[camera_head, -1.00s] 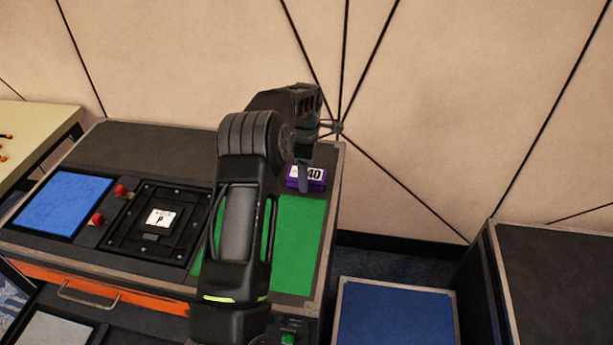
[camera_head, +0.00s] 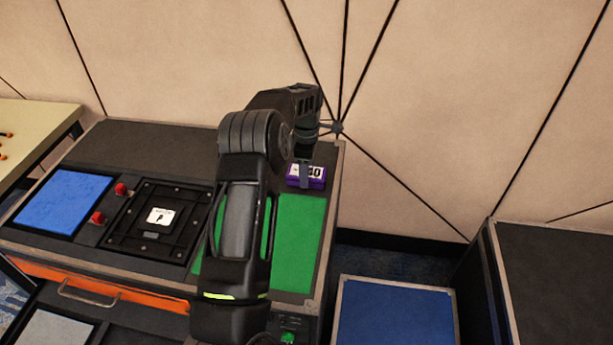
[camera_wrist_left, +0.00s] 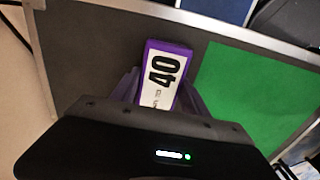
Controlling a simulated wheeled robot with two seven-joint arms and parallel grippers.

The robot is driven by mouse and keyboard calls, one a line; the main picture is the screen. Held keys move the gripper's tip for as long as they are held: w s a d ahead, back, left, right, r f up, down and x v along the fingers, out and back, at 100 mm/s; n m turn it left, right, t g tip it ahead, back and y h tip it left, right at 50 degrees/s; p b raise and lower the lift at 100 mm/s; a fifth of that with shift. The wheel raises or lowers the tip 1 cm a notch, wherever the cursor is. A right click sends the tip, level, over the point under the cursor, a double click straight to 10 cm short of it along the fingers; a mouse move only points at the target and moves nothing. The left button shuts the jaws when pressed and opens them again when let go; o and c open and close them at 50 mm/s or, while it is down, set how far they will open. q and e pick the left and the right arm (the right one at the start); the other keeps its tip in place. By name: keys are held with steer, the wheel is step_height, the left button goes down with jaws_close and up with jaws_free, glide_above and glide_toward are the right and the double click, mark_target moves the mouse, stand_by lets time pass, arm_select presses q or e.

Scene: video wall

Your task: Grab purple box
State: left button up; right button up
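The purple box (camera_head: 313,177) has a white label reading 40. It rests on the dark top of the console, behind the green panel. My left gripper (camera_head: 304,180) reaches down over it, and a finger hides part of its label. In the left wrist view the box (camera_wrist_left: 164,75) lies between the two fingers, which show on either side of it. The fingers look spread, and I cannot make out firm contact. The near end of the box is hidden by the gripper body. My right gripper is not in view.
The console top carries the green panel (camera_head: 297,245), a blue panel (camera_head: 63,203), red buttons (camera_head: 121,189) and a black framed plate (camera_head: 150,240). The wall (camera_head: 450,110) stands close behind. A lower blue-topped case (camera_head: 395,315) and a dark case (camera_head: 560,270) stand to the right.

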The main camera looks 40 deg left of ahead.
arm_select(q)
steer(key=c, duration=1)
steer(key=shift+r, duration=0.1)
step_height(320, 180, up, 10)
steer(key=shift+f+b, duration=0.1)
steer(key=shift+b, duration=0.4)
